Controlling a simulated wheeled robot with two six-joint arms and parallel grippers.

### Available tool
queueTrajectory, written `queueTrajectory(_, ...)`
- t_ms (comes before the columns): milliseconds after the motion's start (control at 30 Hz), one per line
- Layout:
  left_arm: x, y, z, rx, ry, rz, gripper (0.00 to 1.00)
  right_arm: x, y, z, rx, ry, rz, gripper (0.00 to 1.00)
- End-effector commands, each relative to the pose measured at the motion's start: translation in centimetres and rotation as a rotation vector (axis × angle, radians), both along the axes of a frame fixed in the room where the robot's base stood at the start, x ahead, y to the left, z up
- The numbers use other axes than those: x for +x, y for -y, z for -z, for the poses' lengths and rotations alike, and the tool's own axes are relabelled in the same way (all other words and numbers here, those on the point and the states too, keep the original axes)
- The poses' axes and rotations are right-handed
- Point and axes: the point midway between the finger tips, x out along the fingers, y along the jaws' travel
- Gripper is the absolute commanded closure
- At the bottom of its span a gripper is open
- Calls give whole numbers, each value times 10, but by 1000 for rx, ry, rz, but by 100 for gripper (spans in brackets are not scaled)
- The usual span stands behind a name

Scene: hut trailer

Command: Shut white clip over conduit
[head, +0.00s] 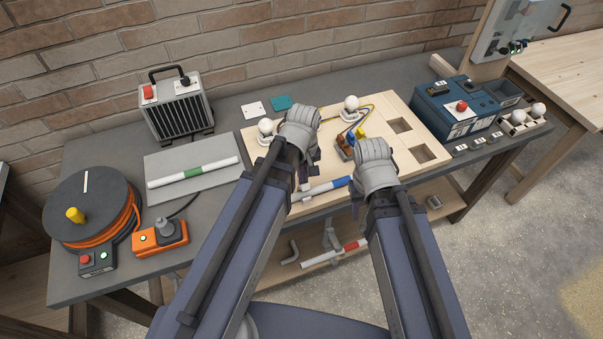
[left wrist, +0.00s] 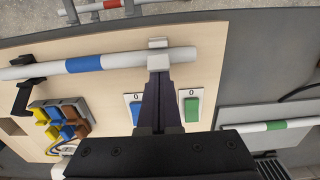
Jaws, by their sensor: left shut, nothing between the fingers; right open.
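The white conduit with a blue band (head: 327,187) lies along the front of the wooden board; it also shows in the left wrist view (left wrist: 110,63). The white clip (left wrist: 158,60) sits at the conduit near one end, with a lip sticking out beyond it; whether it is fully shut I cannot tell. My left gripper (left wrist: 159,78) is shut and empty, its fingertips at the clip, seemingly touching it. In the head view my left arm hides most of the clip. My right gripper (head: 357,194) is open near the conduit's other end, its fingers partly hidden.
The board (head: 435,140) carries lever connectors (head: 346,145), lamps and square cutouts. In the left wrist view a blue switch (left wrist: 136,108) and green switch (left wrist: 191,105) flank my fingers. A black bracket-like part (left wrist: 25,97) is beside the conduit. A heater (head: 178,108) stands left.

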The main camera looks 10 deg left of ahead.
Motion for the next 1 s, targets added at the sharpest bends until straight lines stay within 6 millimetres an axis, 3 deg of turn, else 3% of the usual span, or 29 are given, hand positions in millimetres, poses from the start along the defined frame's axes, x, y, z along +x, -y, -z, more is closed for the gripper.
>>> queueTrajectory(267,-2,2,-3,0,0,0,100,0,0,-3,0,0,0,59)
queueTrajectory(1000,0,0,-39,0,0,0,100,0,0,-39,0,0,0,59)
